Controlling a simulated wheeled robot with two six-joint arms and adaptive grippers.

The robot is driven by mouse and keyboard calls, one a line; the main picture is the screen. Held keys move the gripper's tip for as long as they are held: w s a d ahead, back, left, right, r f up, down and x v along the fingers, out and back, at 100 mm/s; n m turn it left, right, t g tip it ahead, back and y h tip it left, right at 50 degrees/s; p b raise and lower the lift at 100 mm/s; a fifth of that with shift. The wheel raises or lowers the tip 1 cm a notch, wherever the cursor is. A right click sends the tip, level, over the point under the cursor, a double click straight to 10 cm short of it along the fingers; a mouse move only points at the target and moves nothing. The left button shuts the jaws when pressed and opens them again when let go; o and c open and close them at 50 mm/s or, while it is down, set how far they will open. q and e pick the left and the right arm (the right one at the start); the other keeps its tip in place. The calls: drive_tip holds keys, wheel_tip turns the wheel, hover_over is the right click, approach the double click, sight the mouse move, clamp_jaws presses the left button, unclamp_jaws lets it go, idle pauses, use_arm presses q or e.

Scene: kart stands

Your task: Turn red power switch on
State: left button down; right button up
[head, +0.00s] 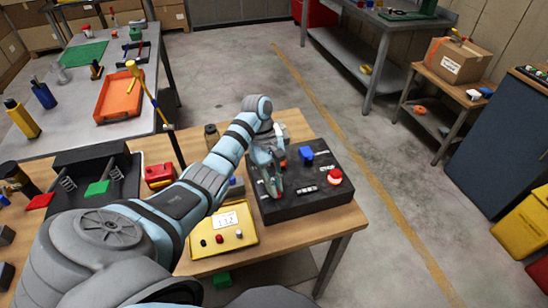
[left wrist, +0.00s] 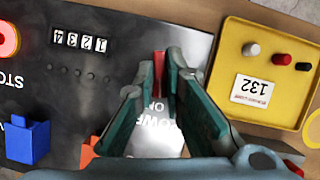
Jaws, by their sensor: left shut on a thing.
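A black control box (head: 312,207) sits on the wooden bench, with a red mushroom button, a blue knob and a counter on its top. My left gripper (head: 275,192) reaches down over the box's left part. In the left wrist view, the left gripper (left wrist: 165,62) is shut on the red power switch (left wrist: 158,75), a narrow red lever between its fingertips. A silver plate (left wrist: 160,136) with partly covered lettering, seen upside down, lies below the lever. The fingers hide part of the switch, and I cannot tell its on or off position. My right gripper is out of view.
A yellow tray (head: 246,242) with small knobs and a label marked 132 stands close left of the box. The blue knob (left wrist: 27,140), red button (left wrist: 8,38) and counter (left wrist: 80,41) are beside the gripper. The floor right of the bench is clear.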

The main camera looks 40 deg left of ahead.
use_arm(q)
drive_tip(key=shift+w+r+m+g+y+p, duration=0.15)
drive_tip(key=shift+m+g+y+p, duration=0.2)
drive_tip(key=shift+m, duration=0.85)
drive_tip(key=c, duration=1.7)
unclamp_jaws()
